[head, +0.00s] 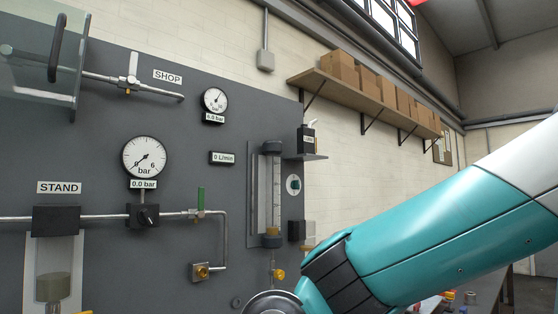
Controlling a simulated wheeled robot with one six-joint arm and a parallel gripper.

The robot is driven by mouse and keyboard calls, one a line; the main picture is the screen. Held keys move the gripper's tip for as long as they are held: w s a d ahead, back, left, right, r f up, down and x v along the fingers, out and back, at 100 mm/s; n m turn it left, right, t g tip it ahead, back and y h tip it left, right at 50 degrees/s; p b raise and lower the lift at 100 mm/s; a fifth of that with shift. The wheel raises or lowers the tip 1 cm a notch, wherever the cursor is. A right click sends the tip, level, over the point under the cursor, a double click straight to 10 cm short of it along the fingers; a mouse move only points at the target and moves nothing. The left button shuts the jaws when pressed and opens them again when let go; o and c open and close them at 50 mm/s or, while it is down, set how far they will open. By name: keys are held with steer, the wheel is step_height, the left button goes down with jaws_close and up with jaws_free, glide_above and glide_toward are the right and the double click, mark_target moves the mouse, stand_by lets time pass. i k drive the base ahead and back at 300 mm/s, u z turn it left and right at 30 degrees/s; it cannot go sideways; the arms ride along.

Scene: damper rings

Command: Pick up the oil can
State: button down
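A small black can with a thin pale tip and a light label (307,139) stands upright on a small grey bracket shelf (313,157) at the right edge of the dark panel. It looks like the oil can, but its label is too small to read. My teal and white arm crosses the lower right and runs out of the bottom of the picture. My gripper is not in view. Nothing is seen touching the can.
The grey panel (100,120) carries gauges (144,157), pipes, a green-handled valve (200,200) and a glass flow tube (272,190) left of the can. A glass shield (30,60) sticks out at upper left. A wall shelf with boxes (372,82) is above right.

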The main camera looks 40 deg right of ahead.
mark_target(306, 135)
steer(key=z, duration=1.1)
